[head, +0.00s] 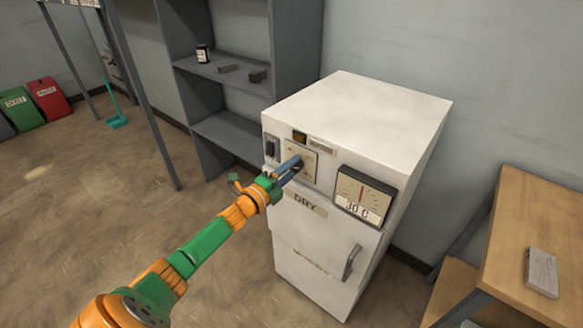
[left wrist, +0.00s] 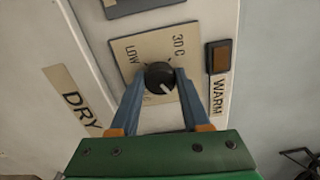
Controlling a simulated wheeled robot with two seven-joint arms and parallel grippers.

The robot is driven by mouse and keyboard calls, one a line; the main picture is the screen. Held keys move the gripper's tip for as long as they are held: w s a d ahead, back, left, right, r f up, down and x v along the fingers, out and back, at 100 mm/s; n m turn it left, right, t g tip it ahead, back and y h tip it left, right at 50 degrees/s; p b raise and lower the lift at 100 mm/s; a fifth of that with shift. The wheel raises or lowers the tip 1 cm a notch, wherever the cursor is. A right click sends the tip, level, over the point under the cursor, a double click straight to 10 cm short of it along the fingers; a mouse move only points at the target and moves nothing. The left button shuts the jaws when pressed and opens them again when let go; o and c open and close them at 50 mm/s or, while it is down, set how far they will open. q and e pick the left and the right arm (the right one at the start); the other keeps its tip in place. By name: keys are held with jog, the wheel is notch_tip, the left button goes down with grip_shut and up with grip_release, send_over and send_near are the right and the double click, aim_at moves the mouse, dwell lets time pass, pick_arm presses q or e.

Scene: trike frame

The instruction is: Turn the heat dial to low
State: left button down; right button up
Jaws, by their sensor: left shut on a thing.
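The heat dial (left wrist: 160,76) is a round black knob on a cream plate (left wrist: 127,44) on the front of a white cabinet (head: 365,106). LOW is printed at the plate's upper left in the left wrist view, and 30 C at its upper right. Another label at the lower left is partly hidden by a finger. The dial's white mark points to the lower right, away from LOW. My left gripper (head: 295,166) is shut on the dial, with a blue finger on each side; it also shows in the left wrist view (left wrist: 158,86). My right gripper is not in view.
An amber WARM lamp (left wrist: 221,68) sits beside the plate. A black rocker switch (head: 271,147) and a gauge marked 30 C (head: 362,192) flank the dial in the head view. A door handle (head: 351,262) sticks out below. A wooden table (head: 525,215) stands at the right.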

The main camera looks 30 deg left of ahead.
pick_arm(q)
jog(key=n, duration=0.5)
jog(key=shift+n+p, duration=0.3)
jog(key=shift+p, duration=0.05)
jog(key=n, duration=0.5)
jog(key=shift+f+p, duration=0.1)
jog(key=shift+p, duration=0.2)
jog(key=n, duration=1.1)
jog(key=shift+d+f, duration=0.1)
jog(key=n, duration=0.4)
jog(key=shift+n+b, duration=0.4)
jog(key=n+b, duration=0.1)
jog(key=n, duration=0.3)
jog(key=shift+s+n, duration=0.1)
jog(key=shift+n, duration=0.2)
jog(key=n+b, duration=0.1)
jog(key=n, duration=0.3)
jog(key=shift+f+b, duration=0.1)
jog(key=shift+b, duration=0.25)
jog(key=shift+n+b, duration=0.75)
jog(key=shift+n, duration=1.45)
